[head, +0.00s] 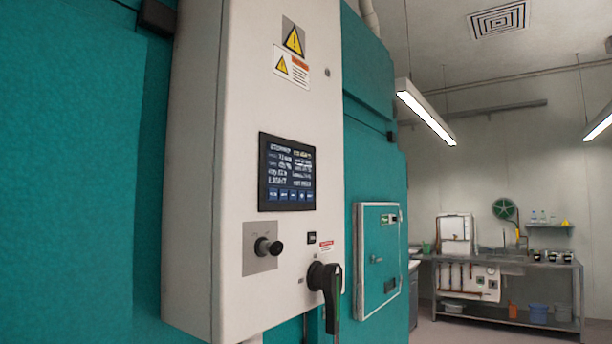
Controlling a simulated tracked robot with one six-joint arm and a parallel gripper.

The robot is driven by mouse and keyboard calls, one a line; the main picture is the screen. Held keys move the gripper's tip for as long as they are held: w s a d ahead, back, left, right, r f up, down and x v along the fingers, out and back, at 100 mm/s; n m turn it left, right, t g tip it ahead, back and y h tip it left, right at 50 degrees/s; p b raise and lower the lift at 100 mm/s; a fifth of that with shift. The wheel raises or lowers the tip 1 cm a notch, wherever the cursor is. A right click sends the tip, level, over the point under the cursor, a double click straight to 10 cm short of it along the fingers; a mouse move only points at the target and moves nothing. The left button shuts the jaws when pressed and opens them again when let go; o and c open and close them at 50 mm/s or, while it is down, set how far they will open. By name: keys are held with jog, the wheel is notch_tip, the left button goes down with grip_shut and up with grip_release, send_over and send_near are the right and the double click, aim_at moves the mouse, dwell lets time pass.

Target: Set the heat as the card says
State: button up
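A tall white control cabinet (235,90) stands in front of a teal chamber wall in the head view. A dark screen (287,174) on it shows lines of small text that I cannot read reliably. Below the screen, a black knob (268,247) sticks out from a grey plate (256,262). A larger black rotary handle (328,290) sits lower right, its grip hanging down. A small black piece (311,238) is between them. I cannot make out a card with a heat setting. My gripper is not in view.
A teal door panel (376,258) with a white frame is right of the cabinet. A metal bench (505,262) with pots, a white unit and a green reel (505,209) stands at the back right. Some floor (445,331) shows clear before it.

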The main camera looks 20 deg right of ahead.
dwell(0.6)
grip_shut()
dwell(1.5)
